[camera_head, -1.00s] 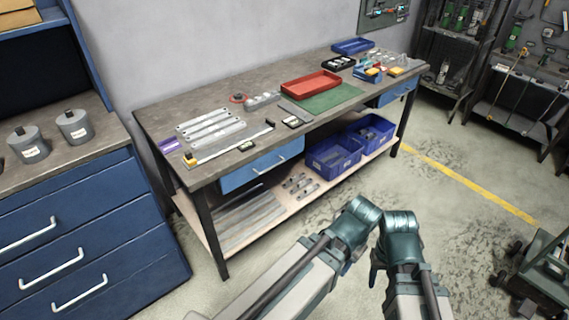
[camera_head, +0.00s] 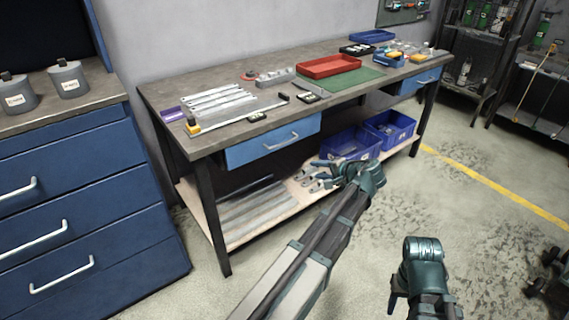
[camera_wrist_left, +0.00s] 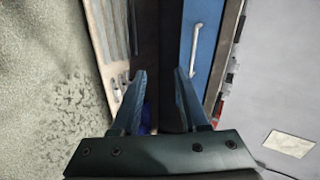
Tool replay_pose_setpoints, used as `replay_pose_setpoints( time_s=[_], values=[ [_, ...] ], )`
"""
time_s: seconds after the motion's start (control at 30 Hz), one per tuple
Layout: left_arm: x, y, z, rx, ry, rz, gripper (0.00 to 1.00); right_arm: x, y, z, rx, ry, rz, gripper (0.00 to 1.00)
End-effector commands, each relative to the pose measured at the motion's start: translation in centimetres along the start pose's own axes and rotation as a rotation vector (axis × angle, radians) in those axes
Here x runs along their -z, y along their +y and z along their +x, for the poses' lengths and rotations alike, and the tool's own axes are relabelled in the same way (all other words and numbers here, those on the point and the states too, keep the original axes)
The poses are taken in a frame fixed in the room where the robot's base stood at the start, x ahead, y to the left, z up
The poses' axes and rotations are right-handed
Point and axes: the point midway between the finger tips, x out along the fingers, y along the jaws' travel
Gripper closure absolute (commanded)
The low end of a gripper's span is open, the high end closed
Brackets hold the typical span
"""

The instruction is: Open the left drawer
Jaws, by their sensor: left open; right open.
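The left drawer (camera_head: 245,151) is a blue front under the left part of the workbench top, with a pale bar handle (camera_head: 281,143); it looks closed. In the left wrist view the blue drawer front (camera_wrist_left: 207,28) and its handle (camera_wrist_left: 195,50) stand upright, ahead of and right of the fingers. My left gripper (camera_head: 314,175) is open and empty, in front of the bench, below and right of the handle, not touching it. The same gripper shows in the left wrist view (camera_wrist_left: 159,75). My right gripper (camera_head: 393,298) is low over the floor, mostly hidden by its arm.
The workbench top (camera_head: 235,133) holds metal brackets, a red tray (camera_head: 328,66) and a green mat (camera_head: 362,84). Blue bins (camera_head: 350,146) and metal parts lie on the lower shelf (camera_head: 262,232). A blue cabinet (camera_head: 75,200) stands at left. A second drawer (camera_head: 420,81) is at right.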

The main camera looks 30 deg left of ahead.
Motion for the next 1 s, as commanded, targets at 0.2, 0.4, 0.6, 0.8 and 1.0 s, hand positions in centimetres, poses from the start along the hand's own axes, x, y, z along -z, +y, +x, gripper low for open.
replay_pose_setpoints(
  time_s=[0.2, 0.4, 0.6, 0.8, 1.0],
  values=[
    [2.8, -2.0, 7.1, 0.232, 0.006, 0.061, 0.56, 0.4, -0.6, 6.2, 0.000, 0.000, 0.000, 0.50],
    [3.6, -3.7, 8.8, 0.321, 0.009, 0.096, 0.56, 0.4, -0.7, 7.5, 0.000, 0.000, 0.000, 0.50],
    [3.7, -4.1, 8.9, 0.334, 0.009, 0.101, 0.56, 0.4, -0.7, 7.5, 0.000, 0.000, 0.000, 0.50],
    [3.8, -4.7, 11.0, 0.333, 0.006, 0.100, 0.56, 0.5, -0.8, 8.0, -0.001, 0.000, -0.001, 0.50],
    [3.9, -6.0, 15.0, 0.332, 0.005, 0.099, 0.56, 0.5, -0.8, 8.9, -0.003, 0.000, -0.001, 0.50]
  ],
)
